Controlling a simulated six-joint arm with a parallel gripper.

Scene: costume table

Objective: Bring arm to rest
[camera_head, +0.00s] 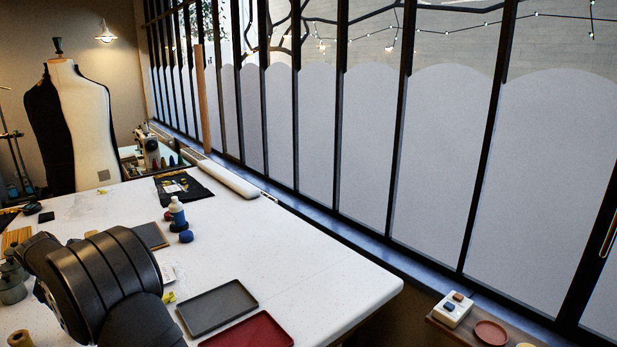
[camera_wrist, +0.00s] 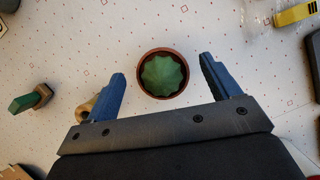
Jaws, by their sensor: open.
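My gripper (camera_wrist: 162,66) shows in the wrist view with its two blue fingers wide apart and nothing held between them. A green ribbed piece (camera_wrist: 163,75) in a round reddish-brown dish (camera_wrist: 141,83) appears in the gap between the fingers; its distance below them is hard to tell. In the head view my dark arm fills the lower left over the white table (camera_head: 300,262), and it hides the gripper and the dish.
A grey tray (camera_head: 217,307) and a red tray (camera_head: 250,332) lie by the front edge. A bottle (camera_head: 177,212) stands further back, near a dark board (camera_head: 150,236). A green-and-brown piece (camera_wrist: 30,98) and a yellow item (camera_wrist: 294,14) lie near the gripper. Windows line the right.

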